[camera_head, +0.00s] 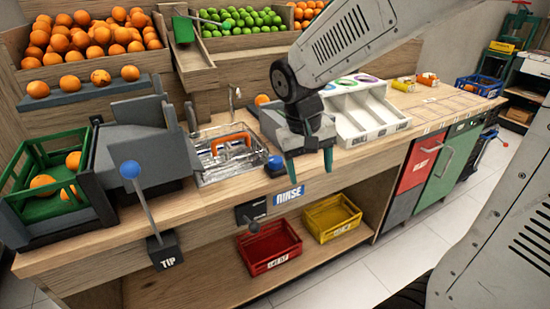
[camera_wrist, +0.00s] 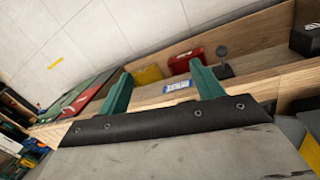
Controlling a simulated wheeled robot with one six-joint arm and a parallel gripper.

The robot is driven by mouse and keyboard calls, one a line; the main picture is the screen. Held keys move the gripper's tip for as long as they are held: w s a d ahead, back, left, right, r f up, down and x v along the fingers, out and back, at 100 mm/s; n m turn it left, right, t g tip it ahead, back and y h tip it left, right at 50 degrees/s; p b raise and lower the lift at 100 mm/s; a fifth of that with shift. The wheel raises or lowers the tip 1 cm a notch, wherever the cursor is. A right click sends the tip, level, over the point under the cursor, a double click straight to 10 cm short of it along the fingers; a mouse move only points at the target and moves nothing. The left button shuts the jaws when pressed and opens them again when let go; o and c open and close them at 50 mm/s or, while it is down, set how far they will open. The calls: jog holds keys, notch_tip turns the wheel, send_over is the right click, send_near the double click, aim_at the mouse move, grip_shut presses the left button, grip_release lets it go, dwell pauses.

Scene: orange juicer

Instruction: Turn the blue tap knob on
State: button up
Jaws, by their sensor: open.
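The blue tap knob (camera_head: 275,163) sits on the counter at the front right corner of the sink (camera_head: 222,150), above the blue RINSE label (camera_head: 288,195). My gripper (camera_head: 309,168) hangs just right of the knob with its green fingers pointing down, open and empty. A gap between finger and knob is hard to judge. The faucet (camera_head: 235,98) rises at the back of the sink. In the wrist view my gripper's fingers (camera_wrist: 163,85) are spread, with the RINSE label (camera_wrist: 178,86) between them. I cannot make out the knob there.
An orange-handled item (camera_head: 232,140) lies in the sink. A white divided tray (camera_head: 365,110) stands right of my gripper. A blue-balled TIP lever (camera_head: 131,170) stands at left. Red (camera_head: 269,249) and yellow (camera_head: 331,217) crates are on the shelf below. A dark-knobbed lever (camera_head: 254,226) juts from the counter front.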

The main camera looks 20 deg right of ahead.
jog(key=w+f+m+t+h, duration=0.1)
jog(key=w+f+m+t, duration=0.35)
jog(key=w, duration=1.05)
jog(key=m, duration=0.2)
send_near(275, 159)
jog(key=shift+g, duration=0.25)
jog(key=x, duration=0.8)
jog(key=shift+w+d+f, duration=0.1)
jog(key=shift+w+f, duration=0.1)
jog(key=shift+f, duration=0.1)
jog(key=c, duration=1)
